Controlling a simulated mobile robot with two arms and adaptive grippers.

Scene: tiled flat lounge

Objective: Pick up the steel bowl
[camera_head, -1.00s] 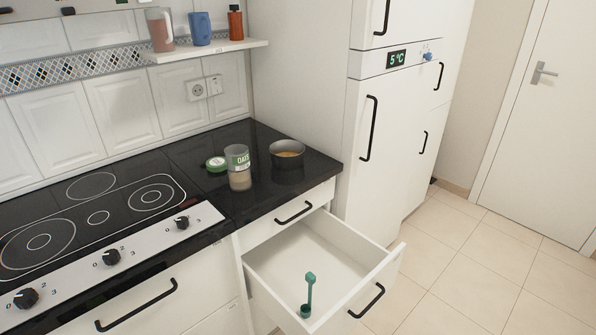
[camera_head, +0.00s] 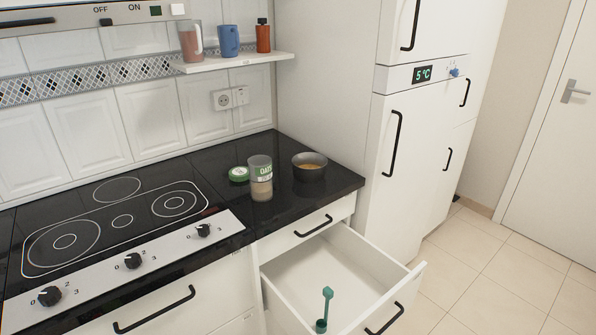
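The steel bowl (camera_head: 309,168) stands upright on the black countertop, near its right end and close to the fridge side. It is dark grey metal with something yellowish-brown inside. A clear oats jar (camera_head: 260,178) stands just left of it, apart from it. Neither of my grippers shows in the head view.
A green lid (camera_head: 239,174) lies left of the jar. Below the counter a drawer (camera_head: 308,268) is pulled open, with a teal scoop (camera_head: 325,308) in it. The stove (camera_head: 118,222) is at left, the fridge (camera_head: 421,180) at right. Tiled floor (camera_head: 500,275) is clear.

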